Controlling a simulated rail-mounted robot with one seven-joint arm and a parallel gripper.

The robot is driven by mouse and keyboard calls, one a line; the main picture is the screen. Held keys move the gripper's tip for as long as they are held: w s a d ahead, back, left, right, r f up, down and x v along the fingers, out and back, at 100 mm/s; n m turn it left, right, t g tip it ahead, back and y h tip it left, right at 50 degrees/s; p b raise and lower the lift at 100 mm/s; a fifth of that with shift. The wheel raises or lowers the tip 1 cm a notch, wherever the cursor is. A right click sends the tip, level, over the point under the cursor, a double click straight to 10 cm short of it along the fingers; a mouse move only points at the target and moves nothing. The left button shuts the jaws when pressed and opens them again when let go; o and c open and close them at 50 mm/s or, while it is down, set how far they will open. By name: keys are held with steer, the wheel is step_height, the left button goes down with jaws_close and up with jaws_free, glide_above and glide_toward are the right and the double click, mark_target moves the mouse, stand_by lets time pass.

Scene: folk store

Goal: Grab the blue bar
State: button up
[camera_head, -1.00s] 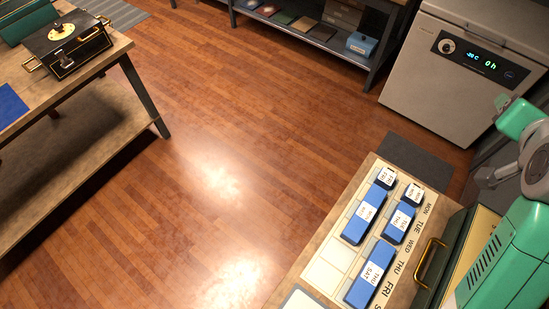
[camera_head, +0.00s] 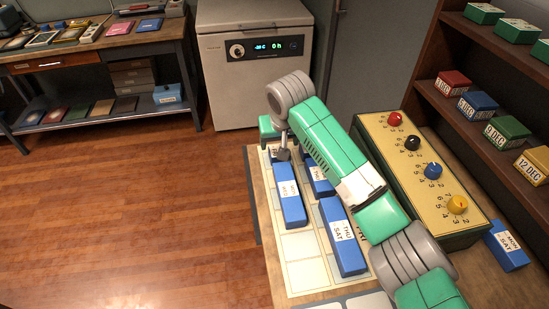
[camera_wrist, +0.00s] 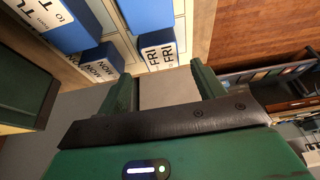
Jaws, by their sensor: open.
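Several blue bars with white day labels lie on the calendar board (camera_head: 304,275) in the head view. A long bar (camera_head: 289,197) is at left, a THU SAT bar (camera_head: 343,238) is nearer me, and another (camera_head: 320,180) is partly behind my arm. A further blue bar (camera_head: 507,250) lies apart at right. In the wrist view, my gripper (camera_wrist: 165,80) is open and empty at the board's far end. A short blue FRI block (camera_wrist: 158,48) is just ahead of the fingers, roughly between them. A short MON block (camera_wrist: 100,62) is beside the left finger. Contact is not clear.
A yellow-topped box with coloured knobs (camera_head: 420,165) stands right of the board, close to my arm. A shelf (camera_head: 490,130) with dated blocks is at far right. A grey freezer (camera_head: 255,75) stands behind. Open wooden floor (camera_head: 120,210) lies to the left.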

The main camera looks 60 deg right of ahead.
mark_target(277, 149)
steer(key=b+x, duration=0.1)
steer(key=x, duration=0.1)
steer(key=b+x, duration=0.1)
steer(key=x, duration=0.2)
steer(key=shift+a+b, duration=0.2)
steer(key=shift+b, duration=0.1)
steer(key=c, duration=1.1)
steer(key=shift+o, duration=0.2)
step_height(277, 149, up, 10)
steer(key=p, duration=0.4)
